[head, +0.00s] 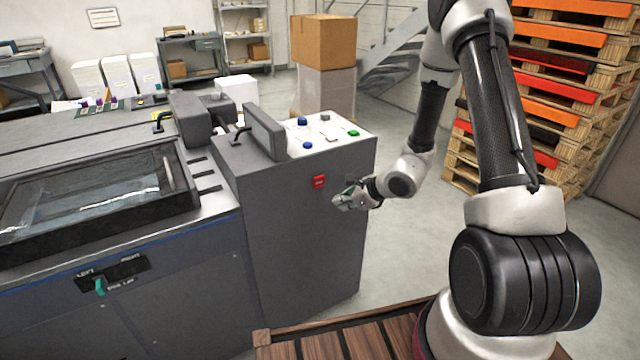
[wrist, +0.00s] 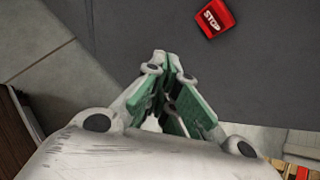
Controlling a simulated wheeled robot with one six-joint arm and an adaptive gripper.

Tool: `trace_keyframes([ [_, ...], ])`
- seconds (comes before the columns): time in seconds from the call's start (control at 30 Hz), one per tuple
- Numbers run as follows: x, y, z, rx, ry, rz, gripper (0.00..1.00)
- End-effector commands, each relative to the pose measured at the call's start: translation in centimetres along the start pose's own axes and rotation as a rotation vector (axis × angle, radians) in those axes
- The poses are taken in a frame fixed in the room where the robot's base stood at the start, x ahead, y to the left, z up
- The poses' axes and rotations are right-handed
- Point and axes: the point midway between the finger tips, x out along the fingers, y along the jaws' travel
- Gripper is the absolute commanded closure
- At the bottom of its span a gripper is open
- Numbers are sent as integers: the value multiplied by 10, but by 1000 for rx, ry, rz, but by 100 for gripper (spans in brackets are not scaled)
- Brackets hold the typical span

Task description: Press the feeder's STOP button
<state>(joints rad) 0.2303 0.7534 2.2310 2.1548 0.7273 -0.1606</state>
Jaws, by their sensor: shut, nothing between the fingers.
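The STOP button (head: 319,182) is a small red square on the grey side panel of the feeder (head: 300,245). In the wrist view the STOP button (wrist: 214,18) shows at the top, right of centre, with white lettering. My gripper (head: 340,202) is shut and empty, its fingertips together. In the head view it is just right of the button and slightly lower. In the wrist view my gripper (wrist: 168,62) points at the grey panel, with its tips below and left of the button. The fingertips look apart from the button; the exact gap to the panel cannot be told.
The feeder's top panel (head: 335,130) carries blue, green and grey buttons. A printing machine (head: 95,190) with a framed screen adjoins at left. A wooden slatted platform (head: 330,345) is in front. Stacked pallets (head: 545,95) stand at right, and boxes (head: 325,42) behind. Floor right of the feeder is clear.

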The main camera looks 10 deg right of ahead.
Motion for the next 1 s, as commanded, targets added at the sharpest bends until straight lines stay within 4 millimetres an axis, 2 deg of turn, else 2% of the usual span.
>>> trace_keyframes([
  [0.3,32,-23,24,-3,-1,0,100],
  [0.5,46,-32,33,-2,0,2,100],
  [1.0,51,-37,37,0,1,0,100],
])
